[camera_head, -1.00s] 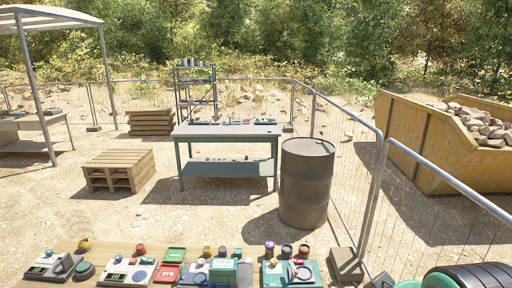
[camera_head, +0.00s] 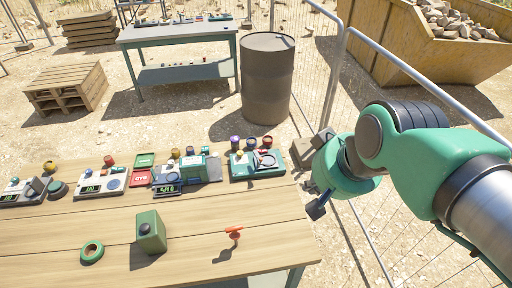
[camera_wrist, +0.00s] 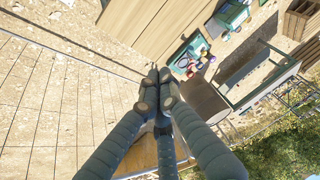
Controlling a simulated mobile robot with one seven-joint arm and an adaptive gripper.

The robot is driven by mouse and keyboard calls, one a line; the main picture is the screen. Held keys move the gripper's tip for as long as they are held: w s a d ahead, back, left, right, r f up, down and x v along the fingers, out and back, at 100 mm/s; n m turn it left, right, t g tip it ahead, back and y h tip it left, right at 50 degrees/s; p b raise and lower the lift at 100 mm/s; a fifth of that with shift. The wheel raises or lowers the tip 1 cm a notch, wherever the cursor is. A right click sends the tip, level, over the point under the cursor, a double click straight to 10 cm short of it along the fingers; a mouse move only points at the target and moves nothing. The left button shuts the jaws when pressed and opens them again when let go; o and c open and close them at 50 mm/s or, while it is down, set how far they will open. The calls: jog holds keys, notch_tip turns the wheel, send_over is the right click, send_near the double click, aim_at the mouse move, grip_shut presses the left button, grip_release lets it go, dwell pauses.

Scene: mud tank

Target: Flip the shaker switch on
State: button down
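A green box (camera_head: 150,232) with a dark round knob on its face stands on the near wooden table. A small orange lever-like piece (camera_head: 233,233) stands to its right near the table's front edge. No label shows, so I cannot tell which is the shaker switch. My gripper (camera_head: 317,208) hangs at the right, off the table's right end and apart from both. In the wrist view my gripper (camera_wrist: 156,88) has its dark fingers drawn together at the tips, with nothing visible between them.
A green ring (camera_head: 92,252) lies left of the box. Several instruments and jars line the table's (camera_head: 60,236) back edge, including a green-and-white device (camera_head: 258,165). A barrel (camera_head: 267,80), a fence (camera_head: 335,75) and a yellow skip (camera_head: 400,45) stand beyond. The front tabletop is mostly clear.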

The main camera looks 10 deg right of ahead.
aim_at(261, 152)
jog(key=w+a+f+m+y, duration=0.2)
jog(key=w+m, duration=0.2)
jog(key=w, duration=0.6)
jog(key=w+a+f+m+y+b, duration=0.1)
jog(key=w+a+f+m+y, duration=0.2)
jog(key=w, duration=0.7)
jog(key=w+a+f+m+y, duration=0.1)
jog(key=w+a+m, duration=0.1)
jog(key=w+m, duration=0.5)
jog(key=w+d+f+m+t, duration=0.1)
jog(key=w+d+f+m, duration=0.2)
jog(key=w+f, duration=0.4)
jog(key=w+d+f+m+t, duration=0.1)
jog(key=w+d+f+m, duration=0.2)
jog(key=w+f+m, duration=0.2)
jog(key=w+d+f+m+t, duration=0.2)
jog(key=w+d+f+m, duration=0.2)
jog(key=w+f, duration=0.6)
jog(key=w+b, duration=0.1)
jog(key=w, duration=0.3)
jog(key=shift+f+h, duration=0.15)
jog(key=shift+h, duration=0.25)
